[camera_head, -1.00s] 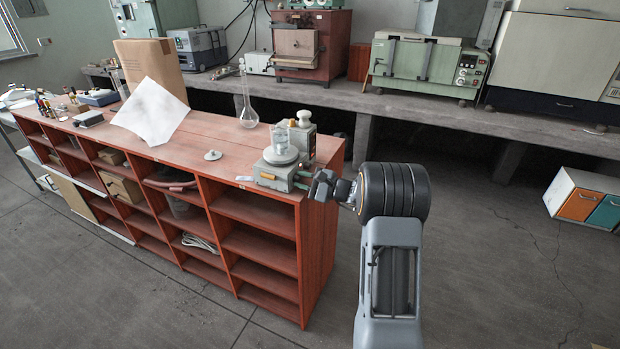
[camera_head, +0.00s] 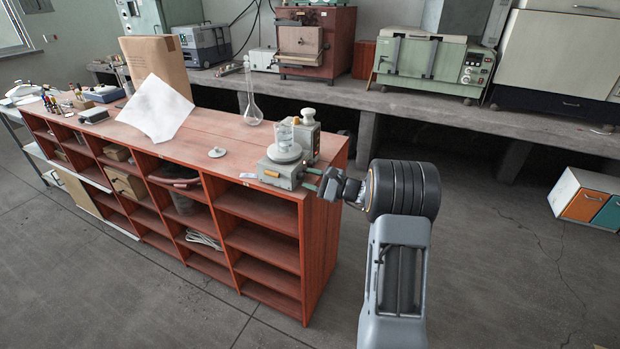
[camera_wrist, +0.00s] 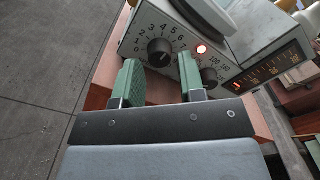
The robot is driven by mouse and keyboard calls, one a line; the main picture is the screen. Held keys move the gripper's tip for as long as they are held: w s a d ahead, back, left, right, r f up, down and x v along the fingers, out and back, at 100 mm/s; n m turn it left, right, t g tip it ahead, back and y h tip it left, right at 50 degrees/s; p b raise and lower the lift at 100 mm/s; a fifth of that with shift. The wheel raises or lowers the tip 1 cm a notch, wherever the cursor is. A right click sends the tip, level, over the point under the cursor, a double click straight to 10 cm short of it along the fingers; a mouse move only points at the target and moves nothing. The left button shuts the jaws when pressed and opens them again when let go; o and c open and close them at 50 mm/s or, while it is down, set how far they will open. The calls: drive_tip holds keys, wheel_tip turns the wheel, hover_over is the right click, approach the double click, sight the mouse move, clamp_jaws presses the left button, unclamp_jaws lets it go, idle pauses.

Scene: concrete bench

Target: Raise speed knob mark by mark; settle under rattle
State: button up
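The hotplate stirrer (camera_head: 283,174) sits at the right end of the red shelf unit's top, with a glass beaker (camera_head: 285,138) on its round plate. In the wrist view its sloped front panel has a black speed knob (camera_wrist: 160,52) inside a numbered dial starting at 0. The knob's pointer is too small to read surely. The beaker's inside is unclear.
A glass flask (camera_head: 253,112), a white sheet (camera_head: 155,108) and a small round lid (camera_head: 217,152) are left.

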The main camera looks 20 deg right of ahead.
drive_tip(key=v, duration=1.2)
drive_tip(key=shift+b, duration=0.3)
drive_tip(key=shift+d, duration=0.1)
drive_tip(key=s+a+f+n+g+h+p, duration=0.2)
drive_tip(key=s+a+f+n+g+h, duration=0.3)
drive_tip(key=s+a+g, duration=0.45)
drive_tip(key=s+a+r+n+h+p, duration=0.3)
drive_tip(key=s+a+r+n+p, duration=0.1)
drive_tip(key=r+n, duration=0.3)
drive_tip(key=s+a+r+n+h+p, duration=0.3)
drive_tip(key=s+a+r+n+h, duration=0.1)
drive_tip(key=s+a+r+n, duration=0.2)
wheel_tip(320, 180, up, 2)
drive_tip(key=shift+s+r+n+p, duration=0.1)
drive_tip(key=shift+s+n+p, duration=0.25)
drive_tip(key=shift+n, duration=0.15)
drive_tip(key=shift+o, duration=0.4)
idle(0.9)
